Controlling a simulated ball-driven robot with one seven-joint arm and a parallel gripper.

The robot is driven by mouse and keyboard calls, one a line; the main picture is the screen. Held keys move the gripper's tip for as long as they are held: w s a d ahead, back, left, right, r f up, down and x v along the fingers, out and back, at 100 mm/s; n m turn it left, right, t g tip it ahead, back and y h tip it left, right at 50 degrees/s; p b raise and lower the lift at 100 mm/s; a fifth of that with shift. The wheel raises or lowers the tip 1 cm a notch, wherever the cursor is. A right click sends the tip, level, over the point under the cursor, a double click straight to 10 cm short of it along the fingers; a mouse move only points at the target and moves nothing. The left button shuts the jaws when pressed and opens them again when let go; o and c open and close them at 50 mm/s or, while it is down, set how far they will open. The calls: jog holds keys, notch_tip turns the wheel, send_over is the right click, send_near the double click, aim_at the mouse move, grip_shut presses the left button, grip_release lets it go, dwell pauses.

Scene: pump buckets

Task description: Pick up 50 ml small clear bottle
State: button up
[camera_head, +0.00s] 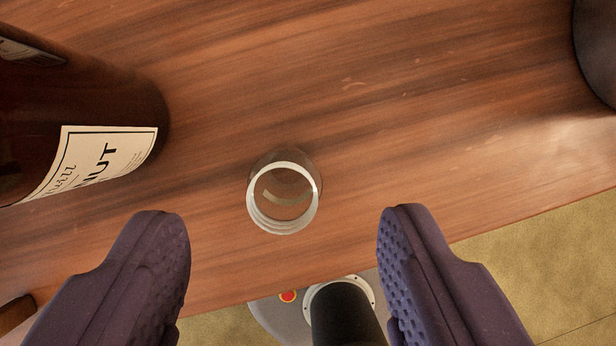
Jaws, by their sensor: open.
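The small clear bottle (284,198) stands upright on the wooden table, seen from above. Its pale round rim and open mouth face the camera, and the wood shows through its clear wall. My gripper (283,222) is open and empty. Its two dark purple padded fingers are spread wide, one to the left and one to the right of the bottle in the picture. Neither finger touches the bottle. How high the fingertips are above the table is hard to tell.
A large dark brown bottle with a cream label (100,160) is at the left, near the left finger. A dark round object (597,50) is cut off at the top right. The table edge runs below the bottle. The wood (400,110) beyond it is clear.

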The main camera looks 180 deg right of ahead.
aim_at(282, 208)
jog(key=b+x, duration=0.4)
jog(key=x, duration=0.3)
jog(key=shift+r, duration=0.2)
jog(key=c, duration=1)
jog(key=shift+c, duration=0.2)
jog(key=shift+r, duration=0.1)
